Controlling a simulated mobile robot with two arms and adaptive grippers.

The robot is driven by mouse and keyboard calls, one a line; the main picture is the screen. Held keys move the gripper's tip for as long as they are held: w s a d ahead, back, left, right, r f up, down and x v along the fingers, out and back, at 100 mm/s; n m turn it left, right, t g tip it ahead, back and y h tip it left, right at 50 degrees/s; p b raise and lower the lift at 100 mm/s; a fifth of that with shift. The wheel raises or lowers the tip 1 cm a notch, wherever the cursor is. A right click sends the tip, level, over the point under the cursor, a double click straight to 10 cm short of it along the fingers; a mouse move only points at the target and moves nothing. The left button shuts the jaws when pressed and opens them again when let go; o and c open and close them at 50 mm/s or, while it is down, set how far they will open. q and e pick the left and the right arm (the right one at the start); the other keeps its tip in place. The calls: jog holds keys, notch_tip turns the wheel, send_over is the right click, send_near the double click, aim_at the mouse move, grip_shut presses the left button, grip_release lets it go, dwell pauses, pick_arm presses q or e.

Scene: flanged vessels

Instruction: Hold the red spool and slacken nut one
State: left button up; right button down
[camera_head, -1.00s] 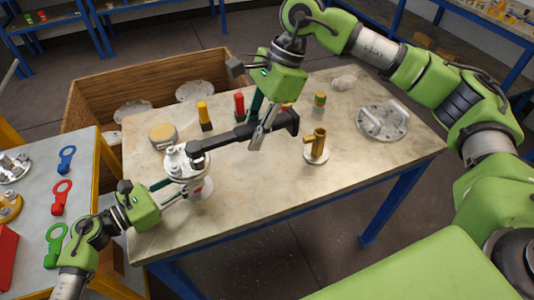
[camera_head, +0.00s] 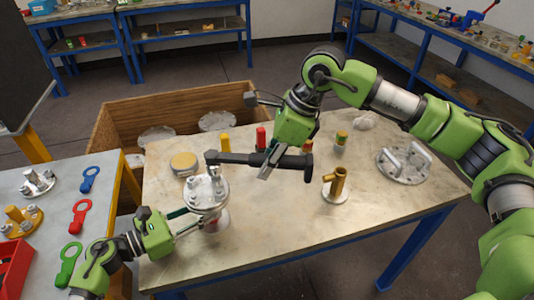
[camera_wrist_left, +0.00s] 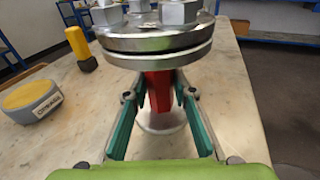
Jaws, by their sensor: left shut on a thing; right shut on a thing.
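The red spool (camera_wrist_left: 158,95) stands upright on the table, with bolted metal flanges at its top. My left gripper (camera_head: 197,223) is shut around its red body below the flange, one finger on each side in the left wrist view. Its top flange (camera_head: 207,198) carries several nuts and studs; I cannot tell which is nut one. My right gripper (camera_head: 268,167) is shut on the handle of a long dark wrench (camera_head: 240,158). The wrench's left end is over the flange, seemingly above the nuts; contact is unclear.
A brass-coloured pipe fitting (camera_head: 337,186) stands right of the wrench. A flanged plate with handles (camera_head: 404,163) lies at the right. A round yellow-topped tin (camera_head: 184,163) and a yellow-handled tool (camera_head: 225,144) stand behind the spool. The table's front is clear.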

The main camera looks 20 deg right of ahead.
jog(key=shift+f, duration=0.1)
dwell(0.5)
jog(key=shift+f, duration=1)
jog(key=w+r+n+g, duration=0.2)
jog(key=w+r+n, duration=0.3)
jog(key=shift+w+d+y, duration=0.3)
jog(key=shift+w+d, duration=0.1)
jog(key=shift+d, duration=0.05)
dwell(0.5)
dwell(0.6)
